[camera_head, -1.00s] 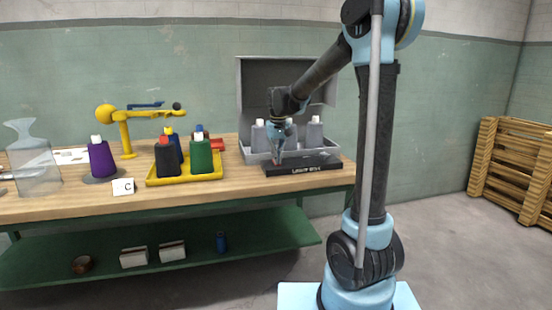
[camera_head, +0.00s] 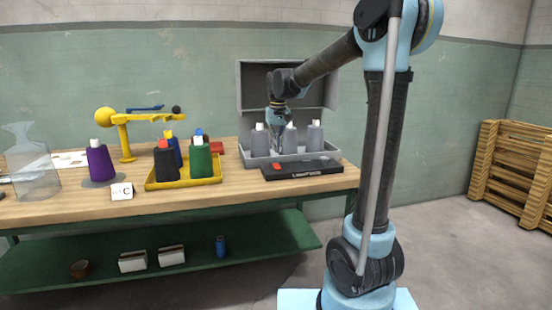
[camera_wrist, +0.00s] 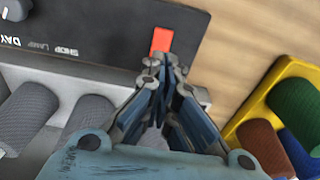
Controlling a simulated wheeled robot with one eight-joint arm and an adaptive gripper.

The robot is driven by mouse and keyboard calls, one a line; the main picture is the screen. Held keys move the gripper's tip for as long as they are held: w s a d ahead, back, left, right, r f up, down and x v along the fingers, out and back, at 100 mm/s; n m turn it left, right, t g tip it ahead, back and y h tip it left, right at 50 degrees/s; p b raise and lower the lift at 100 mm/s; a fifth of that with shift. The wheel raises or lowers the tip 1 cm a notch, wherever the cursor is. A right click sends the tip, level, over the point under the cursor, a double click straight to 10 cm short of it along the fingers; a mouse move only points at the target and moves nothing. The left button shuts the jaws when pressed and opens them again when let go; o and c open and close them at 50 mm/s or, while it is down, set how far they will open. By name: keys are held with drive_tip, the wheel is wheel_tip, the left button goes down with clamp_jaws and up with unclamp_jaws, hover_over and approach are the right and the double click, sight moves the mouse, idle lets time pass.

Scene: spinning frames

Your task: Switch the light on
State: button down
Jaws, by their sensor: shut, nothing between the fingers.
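A black panel (camera_head: 305,169) with white lettering lies on the workbench in front of the grey case. A red rocker switch (camera_head: 278,166) sits at its left end. In the wrist view the red switch (camera_wrist: 161,40) shows just beyond my fingertips, and the panel (camera_wrist: 110,30) carries the words "SHOP LAMP" upside down. My gripper (camera_head: 277,148) is shut and empty, pointing down above and slightly behind the switch. Its closed fingertips (camera_wrist: 162,66) appear close to the switch; the exact gap is unclear. I cannot tell the switch's position, and no lamp glow is evident.
The open grey case (camera_head: 245,152) holds several grey bottles behind the panel. A yellow tray (camera_head: 184,184) with dark, blue and green bottles stands left of it. A yellow lamp-like arm (camera_head: 124,138) and a purple bottle (camera_head: 99,162) are further left. Bare wood separates panel and tray.

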wheel_tip(320, 180, up, 7)
drive_tip(key=shift+s, duration=0.45)
drive_tip(key=shift+d, duration=0.1)
